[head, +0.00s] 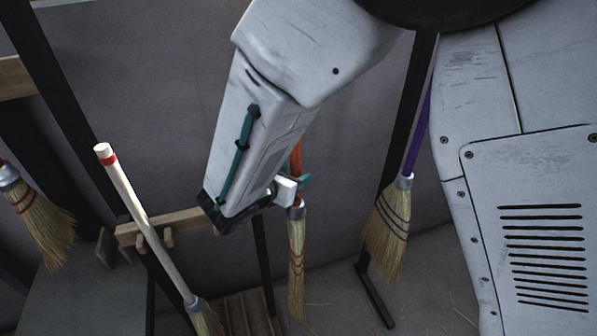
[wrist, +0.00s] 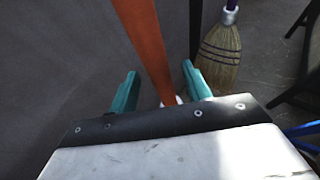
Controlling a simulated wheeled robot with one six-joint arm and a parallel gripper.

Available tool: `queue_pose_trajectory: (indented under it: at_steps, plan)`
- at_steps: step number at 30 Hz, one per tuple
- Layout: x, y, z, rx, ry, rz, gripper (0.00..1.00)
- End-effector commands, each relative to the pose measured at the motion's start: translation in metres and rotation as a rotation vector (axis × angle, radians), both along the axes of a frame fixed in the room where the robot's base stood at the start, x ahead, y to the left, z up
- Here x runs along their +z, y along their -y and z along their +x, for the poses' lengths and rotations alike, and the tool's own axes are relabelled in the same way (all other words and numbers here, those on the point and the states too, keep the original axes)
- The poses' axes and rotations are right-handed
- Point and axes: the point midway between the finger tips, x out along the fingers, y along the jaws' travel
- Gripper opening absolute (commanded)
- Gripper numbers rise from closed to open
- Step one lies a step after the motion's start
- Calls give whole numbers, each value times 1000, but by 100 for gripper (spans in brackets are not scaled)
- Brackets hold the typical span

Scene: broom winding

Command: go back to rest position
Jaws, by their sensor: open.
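My gripper (wrist: 160,68) is open in the wrist view, its two teal fingers apart. The orange handle (wrist: 147,40) of a broom passes between the fingers, with a gap visible on each side. In the head view, my gripper (head: 303,181) is partly hidden behind my white arm. It is beside the orange-handled broom (head: 297,250), just above its bristles, and that broom hangs upright with its head down. The upper part of its handle is hidden by my arm in the head view.
A purple-handled broom (head: 388,225) hangs to the right, also in the wrist view (wrist: 218,52). A white-handled broom (head: 138,208) leans at a wooden rail (head: 187,221). Another broom (head: 42,217) is at far left. Dark posts (head: 404,112) stand close by.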

Motion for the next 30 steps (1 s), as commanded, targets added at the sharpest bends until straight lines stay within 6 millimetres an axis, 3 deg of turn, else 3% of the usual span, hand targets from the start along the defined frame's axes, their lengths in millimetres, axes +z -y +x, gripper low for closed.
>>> queue_pose_trajectory:
  at_steps: [7,16,20,30]
  plan:
    - [14,-19,-27,2,1,0,49]
    - [10,-15,-38,-66,13,58,49]
    - [2,8,-62,-218,1,142,49]
    - [45,121,-130,-928,69,555,49]
